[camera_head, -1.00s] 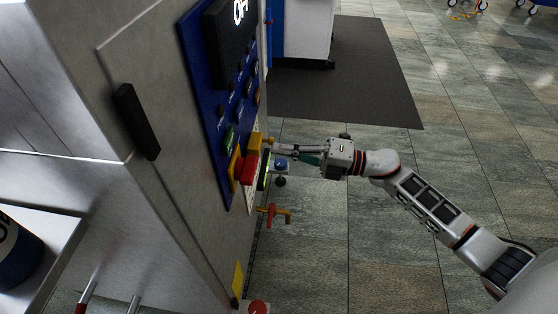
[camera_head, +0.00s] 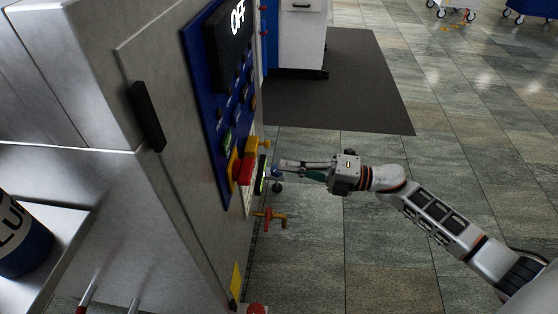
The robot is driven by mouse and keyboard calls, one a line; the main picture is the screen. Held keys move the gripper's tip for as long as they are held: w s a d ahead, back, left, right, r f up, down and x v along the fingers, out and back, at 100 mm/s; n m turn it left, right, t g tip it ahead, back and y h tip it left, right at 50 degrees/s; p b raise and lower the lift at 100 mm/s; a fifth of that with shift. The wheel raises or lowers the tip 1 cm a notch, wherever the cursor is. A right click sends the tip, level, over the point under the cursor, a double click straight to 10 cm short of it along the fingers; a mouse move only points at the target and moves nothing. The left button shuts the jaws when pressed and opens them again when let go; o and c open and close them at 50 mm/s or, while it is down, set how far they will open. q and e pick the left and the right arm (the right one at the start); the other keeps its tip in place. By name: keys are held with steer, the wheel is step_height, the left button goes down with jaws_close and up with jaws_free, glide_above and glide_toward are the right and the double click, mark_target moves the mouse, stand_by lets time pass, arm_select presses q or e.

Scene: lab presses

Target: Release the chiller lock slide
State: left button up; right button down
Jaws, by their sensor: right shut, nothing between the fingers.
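The steel cabinet (camera_head: 185,190) carries a blue control panel (camera_head: 207,95) with a display reading "OFF". Low on the panel are a yellow block (camera_head: 251,146) with a small orange-yellow knob (camera_head: 265,144) and a red handle (camera_head: 244,171). Which part is the lock slide I cannot tell for sure; the yellow block with the knob may be it. My right gripper (camera_head: 282,167) is shut and empty, below and right of the knob and apart from it. Its tips overlap a small blue part (camera_head: 276,173); contact cannot be told. My left gripper is out of view.
A red and yellow valve handle (camera_head: 269,218) sticks out below the gripper. A black door handle (camera_head: 146,116) and a drum (camera_head: 22,235) are at left. A dark mat (camera_head: 345,85) and open tiled floor lie to the right.

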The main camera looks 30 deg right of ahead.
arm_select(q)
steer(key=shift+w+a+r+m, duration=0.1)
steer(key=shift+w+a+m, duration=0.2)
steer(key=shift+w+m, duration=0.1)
arm_select(e)
steer(key=v, duration=0.7)
steer(key=shift+d, duration=0.3)
steer(key=shift+f, duration=0.15)
